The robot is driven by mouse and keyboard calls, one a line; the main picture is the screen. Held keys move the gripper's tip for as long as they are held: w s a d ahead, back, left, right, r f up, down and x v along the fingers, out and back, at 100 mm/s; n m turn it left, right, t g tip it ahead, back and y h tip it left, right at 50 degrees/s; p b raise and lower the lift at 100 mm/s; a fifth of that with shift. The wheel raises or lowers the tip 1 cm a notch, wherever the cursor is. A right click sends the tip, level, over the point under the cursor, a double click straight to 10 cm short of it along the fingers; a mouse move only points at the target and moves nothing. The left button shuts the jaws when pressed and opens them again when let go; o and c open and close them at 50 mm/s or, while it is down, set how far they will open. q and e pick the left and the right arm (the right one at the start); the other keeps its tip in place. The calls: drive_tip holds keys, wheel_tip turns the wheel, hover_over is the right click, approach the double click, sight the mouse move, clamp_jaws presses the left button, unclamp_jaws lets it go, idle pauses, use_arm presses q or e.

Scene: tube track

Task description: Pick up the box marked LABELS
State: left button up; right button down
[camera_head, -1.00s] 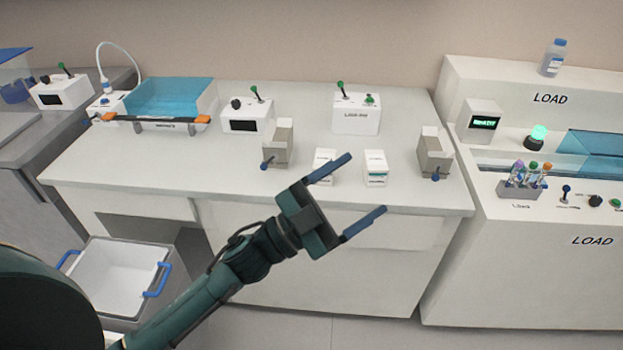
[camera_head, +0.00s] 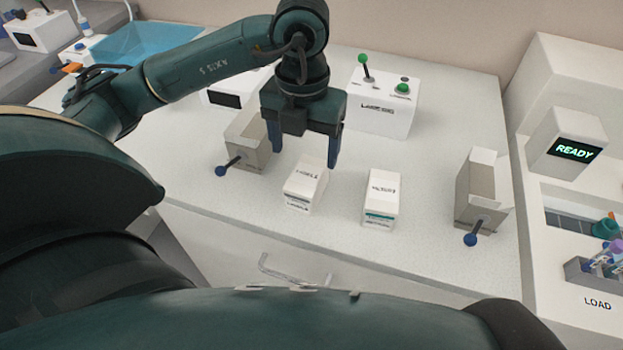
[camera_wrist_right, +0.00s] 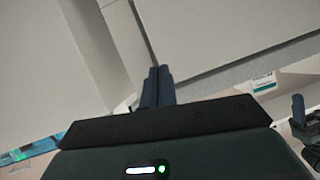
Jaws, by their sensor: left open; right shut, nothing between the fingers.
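Two small white boxes stand upright on the bench in the head view. The left box (camera_head: 305,187) has dark print on its top and front that may read LABELS, but it is too small to be sure. The right box (camera_head: 382,200) has a green band on its front; its print is also unclear. My left gripper (camera_head: 305,163) points down with its fingers spread and empty, just above and behind the left box. My right gripper (camera_wrist_right: 157,84) is shut and empty in the right wrist view; it is not visible in the head view.
Grey holders with blue-knobbed levers stand left (camera_head: 248,142) and right (camera_head: 480,195) of the boxes. A white control box (camera_head: 383,108) with a green-knobbed lever stands behind. The white bench top (camera_head: 430,240) is clear in front of the right holder.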

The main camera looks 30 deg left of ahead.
sight(307, 175)
use_arm(q)
wheel_tip(307, 175, down, 4)
drive_tip(key=shift+f, duration=0.1)
drive_tip(key=shift+w+f, duration=0.15)
drive_tip(key=shift+f, duration=1.2)
drive_tip(key=shift+w+f, duration=0.15)
drive_tip(key=shift+f, duration=1.2)
drive_tip(key=c, duration=1)
